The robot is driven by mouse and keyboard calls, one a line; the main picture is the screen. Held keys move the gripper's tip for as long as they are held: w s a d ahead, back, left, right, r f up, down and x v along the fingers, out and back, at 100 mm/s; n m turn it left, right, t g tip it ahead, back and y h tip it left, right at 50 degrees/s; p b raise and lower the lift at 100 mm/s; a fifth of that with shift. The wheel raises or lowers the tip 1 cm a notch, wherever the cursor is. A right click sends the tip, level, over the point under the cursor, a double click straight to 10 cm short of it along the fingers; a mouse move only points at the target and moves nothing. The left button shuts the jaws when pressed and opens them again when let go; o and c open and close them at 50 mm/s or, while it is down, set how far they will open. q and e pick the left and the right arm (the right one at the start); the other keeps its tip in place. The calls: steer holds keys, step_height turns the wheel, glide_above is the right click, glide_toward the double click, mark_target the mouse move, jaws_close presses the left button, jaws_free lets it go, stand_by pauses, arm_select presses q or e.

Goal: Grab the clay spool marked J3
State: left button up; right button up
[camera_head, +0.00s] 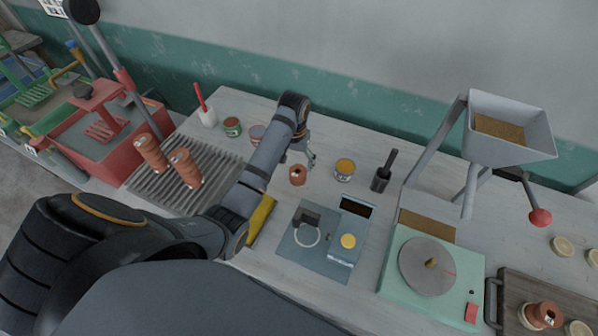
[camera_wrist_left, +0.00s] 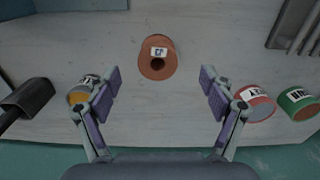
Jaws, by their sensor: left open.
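A terracotta clay spool (camera_head: 298,175) stands on the pale table, in front of my left gripper (camera_head: 310,156). In the left wrist view the spool (camera_wrist_left: 157,66) has a dark center hole and a small white label whose marking I cannot read for sure. There my left gripper (camera_wrist_left: 160,82) is open, its two fingers spread wide to either side, with the spool just beyond the fingertips and apart from both. Two more spools, one (camera_head: 151,152) and another (camera_head: 187,167), stand on the ribbed rack (camera_head: 219,165) at left. A further spool (camera_head: 545,314) is in the tray at bottom right.
A yellow-topped can (camera_head: 345,169) and a dark cup with a handle (camera_head: 381,178) stand right of the spool. A green can (camera_head: 232,128) and a pink can (camera_head: 257,132) are at left. A blue-grey plate (camera_head: 318,262) and green wheel machine (camera_head: 390,275) lie nearer.

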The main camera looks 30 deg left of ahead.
mark_target(298, 170)
arm_select(q)
steer(key=f, duration=0.2)
steer(key=shift+w+f, duration=0.25)
steer(key=shift+f, duration=0.1)
steer(key=shift+w+f, duration=0.4)
steer(key=shift+f, duration=0.05)
steer(key=shift+w+d+f+p, duration=0.1)
steer(key=shift+f+p, duration=0.7)
steer(key=shift+f, duration=0.1)
step_height(298, 170, down, 3)
steer(key=shift+w, duration=0.15)
steer(key=c, duration=1.3)
steer(key=shift+c, duration=0.7)
arm_select(e)
steer(key=shift+w+d+r, duration=0.1)
steer(key=shift+w+r, duration=0.85)
steer(key=shift+r, duration=0.25)
arm_select(q)
steer(key=shift+r, duration=0.1)
arm_select(e)
steer(key=shift+r, duration=0.1)
